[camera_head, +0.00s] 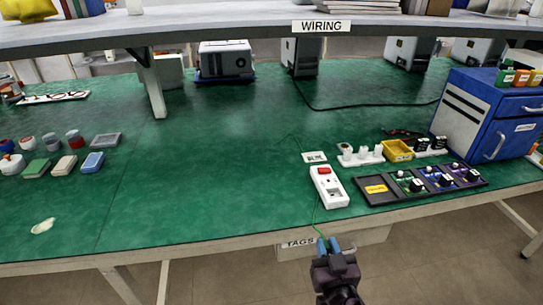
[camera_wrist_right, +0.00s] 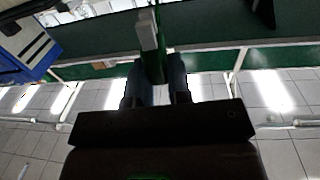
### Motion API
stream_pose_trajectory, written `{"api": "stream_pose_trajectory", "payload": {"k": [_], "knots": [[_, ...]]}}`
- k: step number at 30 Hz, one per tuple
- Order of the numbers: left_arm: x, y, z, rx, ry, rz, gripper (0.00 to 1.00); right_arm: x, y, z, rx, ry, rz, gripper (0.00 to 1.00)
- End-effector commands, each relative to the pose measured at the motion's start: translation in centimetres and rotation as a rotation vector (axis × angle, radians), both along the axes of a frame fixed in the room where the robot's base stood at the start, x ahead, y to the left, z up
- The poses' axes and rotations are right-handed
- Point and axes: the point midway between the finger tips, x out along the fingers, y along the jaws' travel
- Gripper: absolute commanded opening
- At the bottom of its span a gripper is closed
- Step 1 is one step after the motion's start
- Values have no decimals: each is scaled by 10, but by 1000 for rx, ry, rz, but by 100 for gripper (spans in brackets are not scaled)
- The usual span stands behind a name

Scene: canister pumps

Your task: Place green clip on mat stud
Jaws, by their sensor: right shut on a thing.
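My right gripper (camera_head: 328,244) is in front of the table's front edge, at the bottom of the head view. Its two blue fingers are shut on a thin green piece, which looks like the green clip (camera_wrist_right: 153,68) in the right wrist view. A thin green wire runs up from the fingers past the left side of a white socket block (camera_head: 329,187) with a red switch. A small white plate with dark marks (camera_head: 314,157) lies on the green mat (camera_head: 220,150) behind that block. I cannot make out the stud itself. My left gripper is not in view.
A black tray of circuit boards (camera_head: 420,184) lies right of the socket block, with a yellow bin (camera_head: 397,151) behind it. A blue drawer cabinet (camera_head: 490,112) stands at the right. A shelf (camera_head: 250,27) spans the back. The mat's middle left is clear.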

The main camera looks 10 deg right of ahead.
Motion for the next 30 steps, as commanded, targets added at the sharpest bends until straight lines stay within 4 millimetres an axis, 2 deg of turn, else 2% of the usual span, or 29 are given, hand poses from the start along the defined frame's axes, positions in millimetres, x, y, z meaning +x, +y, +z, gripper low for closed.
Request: {"api": "stream_pose_trajectory", "payload": {"k": [10,23,30], "knots": [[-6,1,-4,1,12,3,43,0,-9,2,2,-1,-61,0],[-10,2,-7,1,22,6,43,-5,-22,41,-3,-4,-104,0],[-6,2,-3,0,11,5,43,-12,-23,75,-5,-6,-64,0]]}}
